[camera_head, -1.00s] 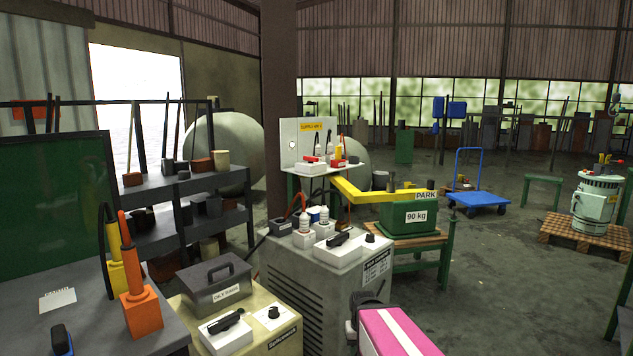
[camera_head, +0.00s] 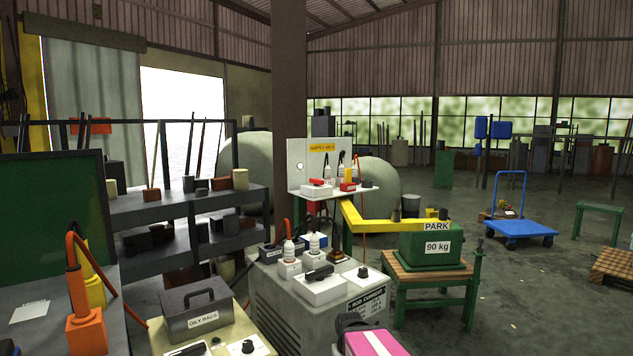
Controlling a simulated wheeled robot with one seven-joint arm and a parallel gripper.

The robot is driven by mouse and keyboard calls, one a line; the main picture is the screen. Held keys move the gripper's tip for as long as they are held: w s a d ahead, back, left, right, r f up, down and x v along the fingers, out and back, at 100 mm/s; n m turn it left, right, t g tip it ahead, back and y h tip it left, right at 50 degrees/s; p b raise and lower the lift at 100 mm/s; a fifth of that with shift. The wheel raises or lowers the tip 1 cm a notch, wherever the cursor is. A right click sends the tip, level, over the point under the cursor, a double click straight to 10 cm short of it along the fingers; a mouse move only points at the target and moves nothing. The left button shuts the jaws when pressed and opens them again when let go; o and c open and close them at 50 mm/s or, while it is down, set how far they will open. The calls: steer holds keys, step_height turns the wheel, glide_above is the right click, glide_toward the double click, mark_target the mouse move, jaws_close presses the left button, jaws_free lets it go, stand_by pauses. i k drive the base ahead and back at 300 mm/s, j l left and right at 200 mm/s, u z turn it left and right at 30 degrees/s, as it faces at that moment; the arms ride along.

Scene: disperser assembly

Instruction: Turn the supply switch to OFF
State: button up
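A pale upright panel with a yellow supply label (camera_head: 322,147) stands in the middle distance, left of centre. A small round knob (camera_head: 300,166) is on its left part. On the white shelf in front of it sits a white box with a red lever or handle (camera_head: 317,184), with a smaller red piece (camera_head: 347,187) to its right. Which of these is the supply switch, and its position, is too small to tell. A pink link with a white stripe and a dark end at the bottom edge looks like part of my arm. My gripper's fingers do not show.
A grey cabinet (camera_head: 278,318) with switch boxes stands before the shelf. A grey oily rags bin (camera_head: 197,310) is at lower left.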

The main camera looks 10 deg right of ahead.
mark_target(315, 182)
steer(key=i+l, duration=0.1)
steer(key=l, duration=0.2)
steer(key=i+l, duration=0.1)
steer(key=l, duration=0.25)
steer(key=i+l, duration=0.1)
steer(key=l, duration=0.2)
steer(key=i+l, duration=0.1)
steer(key=l, duration=0.25)
steer(key=i+l, duration=0.2)
steer(key=l, duration=0.15)
steer(key=i+l+u, duration=0.1)
steer(key=l, duration=0.2)
steer(key=i+l, duration=0.25)
steer(key=i+l+u, duration=0.1)
steer(key=l, duration=0.35)
steer(key=i+l, duration=0.2)
steer(key=l, duration=0.15)
steer(key=i+l+u, duration=0.1)
steer(key=l, duration=0.25)
steer(key=i, duration=0.1)
